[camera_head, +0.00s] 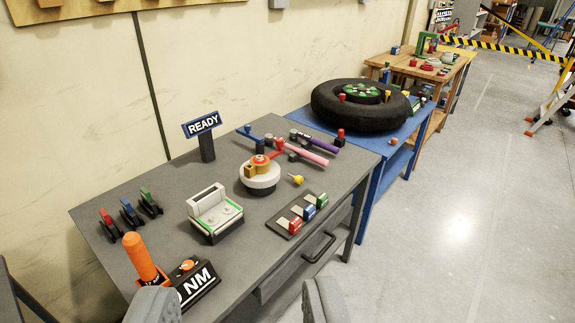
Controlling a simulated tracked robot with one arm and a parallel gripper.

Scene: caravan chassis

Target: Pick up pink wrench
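The pink wrench (305,153) lies near the back right of the grey workbench (160,262), with a dark head at its left end. A purple wrench (318,142) lies just behind it, roughly parallel. A red piece at the round stand (260,184) is close to the pink wrench's left end, and I cannot tell if they touch. My gripper (240,303) shows as two grey fingers at the bottom edge, wide apart with nothing between them. It is well in front of the wrench and apart from it.
A READY sign (202,124) stands at the back. An orange-handled tool (144,260), an NM box (194,280), a grey-green device (214,212) and a tray of coloured blocks (297,220) occupy the bench. A blue table with a black tire (350,113) adjoins on the right.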

